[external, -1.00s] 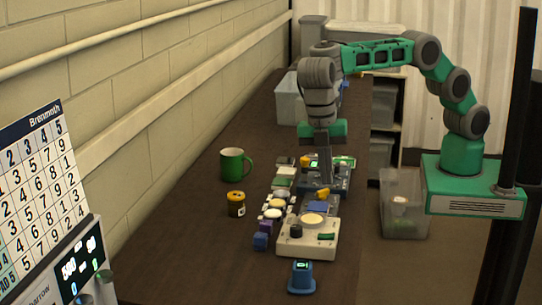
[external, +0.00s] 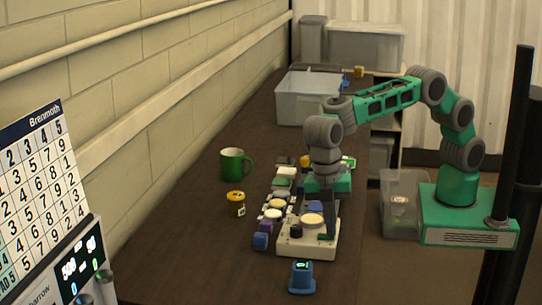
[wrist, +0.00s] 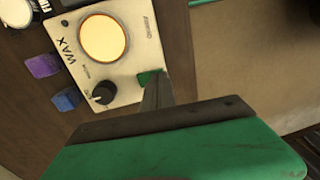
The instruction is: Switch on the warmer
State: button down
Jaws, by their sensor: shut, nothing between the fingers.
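The wax warmer (external: 300,246) is an off-white box at the front right part of the dark bench, with a round cream pan (external: 312,220), a black knob (external: 296,231) and a small green switch. In the wrist view the warmer (wrist: 128,77) shows the word WAX, its glowing pan (wrist: 103,39), the knob (wrist: 103,92) and the green switch (wrist: 148,76). My gripper (external: 328,234) is shut and empty, pointing down over the warmer's right side. Its fingertips (wrist: 154,84) are right by the green switch and hide part of it. I cannot tell whether they touch it.
A blue device (external: 301,277) with a lit top stands in front of the warmer. Small coloured blocks (external: 261,240) lie left of it. A dark jar (external: 236,205) and a green mug (external: 232,163) stand further left. The bench's left front is clear.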

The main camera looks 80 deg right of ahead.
jog(key=shift+s+f+b, duration=0.15)
jog(key=shift+f+b, duration=0.3)
jog(key=shift+r, duration=0.15)
jog(key=shift+d, duration=0.1)
jog(key=shift+p, duration=0.4)
jog(key=shift+w+r+p, duration=0.2)
jog(key=shift+w+p, duration=0.15)
jog(key=shift+w, duration=0.05)
jog(key=shift+w+f, duration=0.1)
jog(key=shift+w, duration=0.4)
